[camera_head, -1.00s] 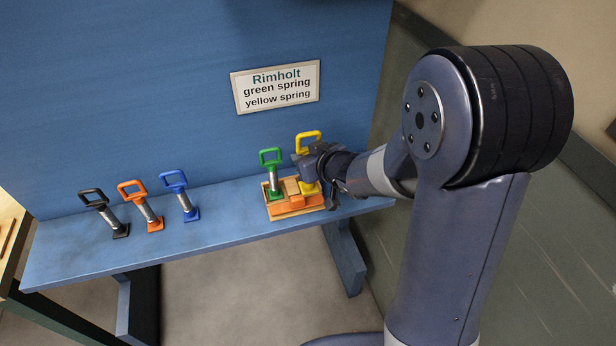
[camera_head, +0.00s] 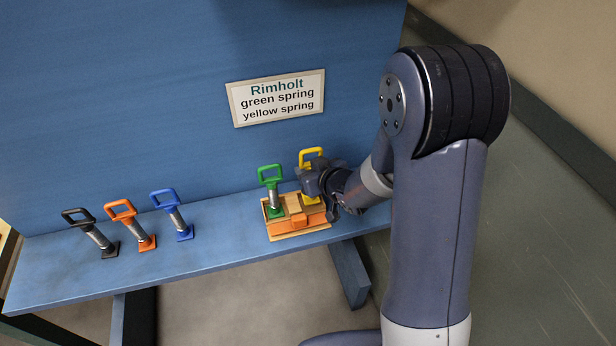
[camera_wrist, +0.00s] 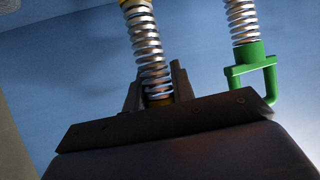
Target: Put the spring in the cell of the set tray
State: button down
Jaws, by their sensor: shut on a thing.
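The set tray (camera_head: 285,233) is a light wooden tray with orange blocks at the right of the blue bench. The green spring (camera_head: 273,192) stands upright in its left cell; its coil and green handle (camera_wrist: 270,85) show at the right of the wrist view. The yellow spring (camera_head: 311,154) stands upright at the tray's right cell. My gripper (camera_head: 316,184) is shut on the yellow spring. In the wrist view its coil (camera_wrist: 148,45) passes between the fingers (camera_wrist: 157,88). My gripper partly hides the yellow spring's lower part, so its seating is unclear.
A black spring (camera_head: 97,236), an orange spring (camera_head: 138,228) and a blue spring (camera_head: 177,217) lean at the left of the bench (camera_head: 225,220). A blue panel behind bears a sign (camera_head: 276,97) reading Rimholt, green spring, yellow spring. The bench between blue spring and tray is clear.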

jog(key=shift+f, duration=1.25)
jog(key=shift+f, duration=0.15)
jog(key=c, duration=1.2)
grip_release()
jog(key=shift+r, duration=0.2)
jog(key=v, duration=1.2)
jog(key=shift+f, duration=0.15)
